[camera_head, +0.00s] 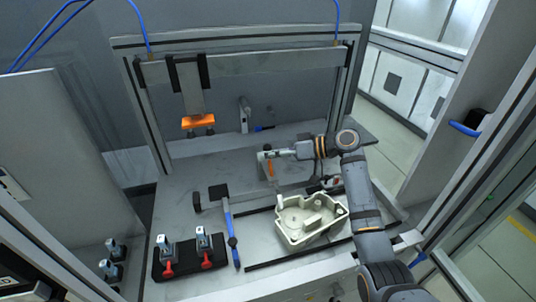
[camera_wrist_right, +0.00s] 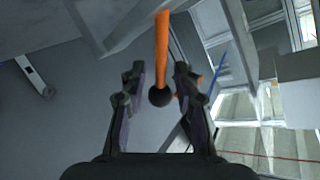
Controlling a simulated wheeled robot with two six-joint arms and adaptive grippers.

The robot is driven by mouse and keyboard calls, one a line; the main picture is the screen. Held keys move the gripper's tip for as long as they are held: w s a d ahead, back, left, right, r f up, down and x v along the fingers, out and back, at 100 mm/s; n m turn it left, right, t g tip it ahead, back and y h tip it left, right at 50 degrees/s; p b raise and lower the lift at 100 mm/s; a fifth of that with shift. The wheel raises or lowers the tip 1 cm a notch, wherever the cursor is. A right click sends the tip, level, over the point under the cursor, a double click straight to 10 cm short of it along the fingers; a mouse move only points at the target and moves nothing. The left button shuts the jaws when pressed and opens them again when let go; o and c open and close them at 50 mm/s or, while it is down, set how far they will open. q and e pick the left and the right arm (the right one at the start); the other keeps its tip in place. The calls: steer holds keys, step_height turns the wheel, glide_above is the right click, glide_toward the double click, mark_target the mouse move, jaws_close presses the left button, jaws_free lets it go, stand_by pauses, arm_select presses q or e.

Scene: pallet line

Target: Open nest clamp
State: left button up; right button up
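A clamp with an orange handle (camera_head: 271,168) stands behind the cream-coloured housing (camera_head: 290,232) on the workbench. My right gripper (camera_head: 268,155) is at this handle, with the arm reaching in from the right. In the right wrist view the orange handle (camera_wrist_right: 162,45) ends in a black ball knob (camera_wrist_right: 159,96). The knob lies between the two fingers of my right gripper (camera_wrist_right: 160,72), with a visible gap on each side. The fingers are open. The clamp's lower parts are partly hidden by the arm and housing. My left gripper is not in view.
A black block (camera_head: 187,262) with two red-handled devices stands at the front left. A blue-handled tool (camera_head: 230,222) lies left of the housing. An orange-ended press head (camera_head: 198,121) hangs from the frame. Dark rails run beside the housing.

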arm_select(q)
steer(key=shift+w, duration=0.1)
arm_select(e)
steer(key=v, duration=1.1)
steer(key=shift+d+r, duration=0.2)
